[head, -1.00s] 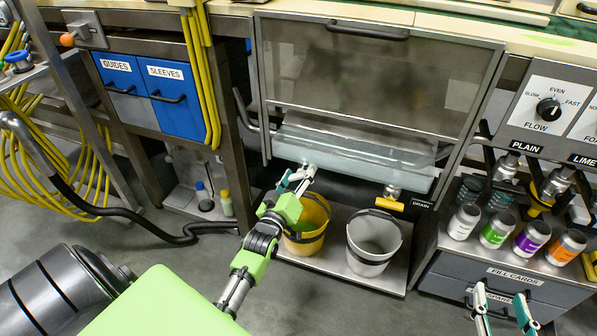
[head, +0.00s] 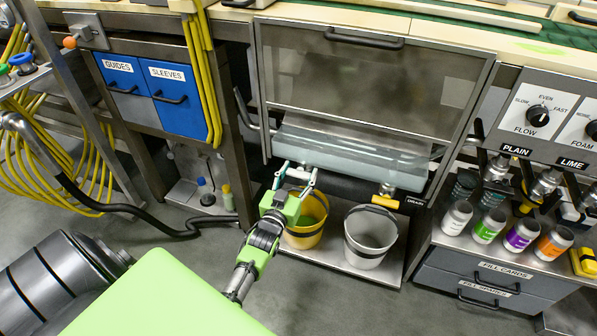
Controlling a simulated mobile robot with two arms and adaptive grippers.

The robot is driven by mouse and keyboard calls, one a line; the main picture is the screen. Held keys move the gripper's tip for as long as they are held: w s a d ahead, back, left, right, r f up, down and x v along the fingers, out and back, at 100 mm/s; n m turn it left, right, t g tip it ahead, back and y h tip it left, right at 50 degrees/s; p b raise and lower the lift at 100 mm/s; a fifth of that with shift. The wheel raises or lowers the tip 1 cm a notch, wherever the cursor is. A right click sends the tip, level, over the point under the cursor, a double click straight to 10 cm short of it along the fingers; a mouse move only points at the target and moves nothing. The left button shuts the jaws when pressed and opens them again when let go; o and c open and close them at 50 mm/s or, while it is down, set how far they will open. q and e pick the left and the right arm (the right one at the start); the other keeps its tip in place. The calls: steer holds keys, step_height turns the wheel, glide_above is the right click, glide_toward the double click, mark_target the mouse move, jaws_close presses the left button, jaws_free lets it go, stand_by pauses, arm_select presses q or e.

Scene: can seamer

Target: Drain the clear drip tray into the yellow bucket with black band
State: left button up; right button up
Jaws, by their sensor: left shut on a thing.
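The yellow bucket with a black band (head: 303,233) stands on the low shelf, below the left part of the clear drip tray (head: 345,160). My left gripper (head: 298,170) is at the top of the yellow bucket, just below the tray's front edge. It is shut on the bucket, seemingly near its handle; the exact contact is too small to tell. My right gripper is out of view.
A grey bucket (head: 370,243) stands close to the right of the yellow one, below the drain handle. Several colored cans stand on the cabinet (head: 495,280) at right. A black hose (head: 130,210) and yellow cables lie at left. The front floor is clear.

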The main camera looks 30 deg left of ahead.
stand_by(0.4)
arm_select(q)
steer(key=o, duration=0.8)
steer(key=v, duration=1.2)
steer(key=shift+f, duration=0.1)
